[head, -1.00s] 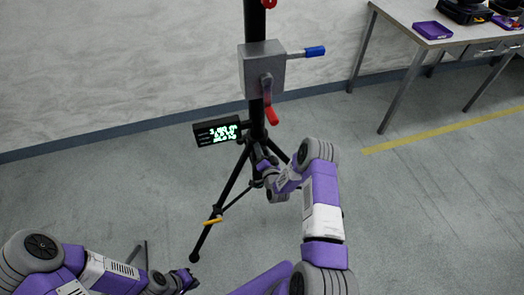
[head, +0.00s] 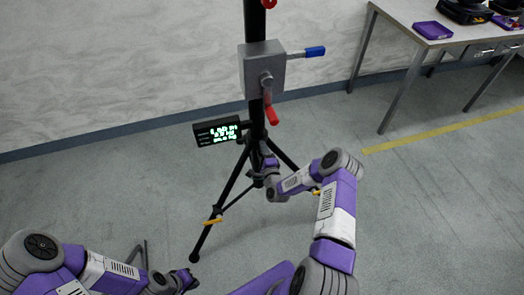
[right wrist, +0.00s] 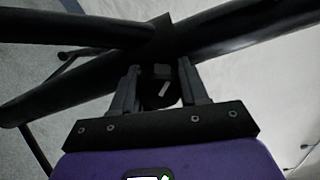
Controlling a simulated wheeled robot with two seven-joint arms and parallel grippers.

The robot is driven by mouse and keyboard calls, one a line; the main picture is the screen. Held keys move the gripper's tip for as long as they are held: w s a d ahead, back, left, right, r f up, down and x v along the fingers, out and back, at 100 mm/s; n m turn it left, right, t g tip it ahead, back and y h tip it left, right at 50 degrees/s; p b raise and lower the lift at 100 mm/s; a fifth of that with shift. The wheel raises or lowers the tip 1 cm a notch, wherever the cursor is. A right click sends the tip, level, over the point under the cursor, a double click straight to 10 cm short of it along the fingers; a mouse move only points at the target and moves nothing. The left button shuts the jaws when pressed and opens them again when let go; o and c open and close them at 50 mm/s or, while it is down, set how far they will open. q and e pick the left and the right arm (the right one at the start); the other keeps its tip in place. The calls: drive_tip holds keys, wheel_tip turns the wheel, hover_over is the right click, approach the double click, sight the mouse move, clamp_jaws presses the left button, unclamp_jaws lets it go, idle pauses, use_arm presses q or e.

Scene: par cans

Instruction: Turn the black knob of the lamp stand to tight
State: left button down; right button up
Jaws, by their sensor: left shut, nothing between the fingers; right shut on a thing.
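The black knob (right wrist: 164,96), with a white mark on it, sits between the two fingers of my right gripper (right wrist: 160,75) in the right wrist view. The gripper is shut on it. The mark is tilted. In the head view my right gripper (head: 264,166) is at the lamp stand (head: 232,182), low on the column where the legs meet. The knob is hidden there. My left gripper (head: 188,279) is shut and empty at the lower left, away from the stand.
A grey winch box (head: 262,68) with a blue handle and a red handle is on the column. A lit display (head: 217,132) is beside the column; its digits are too small to read surely. A table (head: 400,12) stands at the upper right. Floor at right is clear.

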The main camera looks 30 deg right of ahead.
drive_tip(key=m, duration=0.5)
drive_tip(key=shift+a, duration=0.1)
drive_tip(key=shift+m, duration=0.3)
idle(0.4)
drive_tip(key=o, duration=1.1)
drive_tip(key=shift+c, duration=0.2)
drive_tip(key=shift+s, duration=0.1)
drive_tip(key=p+v, duration=0.2)
drive_tip(key=v, duration=0.5)
drive_tip(key=shift+s, duration=0.2)
